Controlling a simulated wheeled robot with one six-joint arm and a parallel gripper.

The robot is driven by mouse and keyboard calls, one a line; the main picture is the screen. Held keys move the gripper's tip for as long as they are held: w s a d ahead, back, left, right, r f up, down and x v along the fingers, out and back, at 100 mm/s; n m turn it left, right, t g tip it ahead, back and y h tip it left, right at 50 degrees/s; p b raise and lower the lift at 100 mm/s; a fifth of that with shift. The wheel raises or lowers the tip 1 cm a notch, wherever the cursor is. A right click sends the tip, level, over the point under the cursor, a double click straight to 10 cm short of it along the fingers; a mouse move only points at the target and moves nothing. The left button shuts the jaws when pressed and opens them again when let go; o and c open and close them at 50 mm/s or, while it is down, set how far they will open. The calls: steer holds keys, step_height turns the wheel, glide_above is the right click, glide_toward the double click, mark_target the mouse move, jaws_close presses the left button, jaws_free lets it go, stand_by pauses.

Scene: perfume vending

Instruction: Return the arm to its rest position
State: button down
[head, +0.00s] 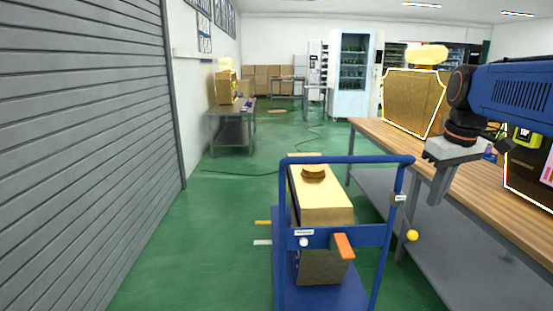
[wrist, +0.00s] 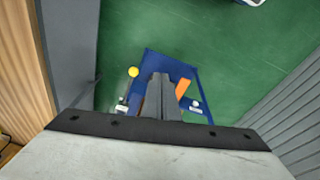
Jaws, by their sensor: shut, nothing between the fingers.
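My gripper (head: 437,185) hangs from my blue arm at the right of the head view, fingers pointing down beside the wooden table's near edge. It is shut and holds nothing. In the wrist view my closed fingers (wrist: 159,95) point down over the blue cart. A large gold perfume bottle box (head: 325,205) with a round gold cap stands on the blue cart (head: 281,255), below and left of my gripper. The gripper is apart from the box and the cart.
A wooden table (head: 368,134) on the right holds another gold bottle (head: 412,100) and a dark box (head: 525,165). A grey shutter (head: 80,120) lines the left. A metal table (head: 232,117) with a gold bottle stands further back. Green floor (head: 185,240) is clear left of the cart.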

steer(key=s+a+f+m+t, duration=0.1)
steer(key=s+a+f, duration=0.3)
steer(key=s+f, duration=0.5)
steer(key=s+a+f+m+t, duration=0.1)
steer(key=s+a+f, duration=0.4)
steer(key=s+f, duration=0.4)
steer(key=shift+s+a+m+t, duration=0.2)
steer(key=shift+m+t, duration=0.1)
steer(key=shift+m, duration=0.1)
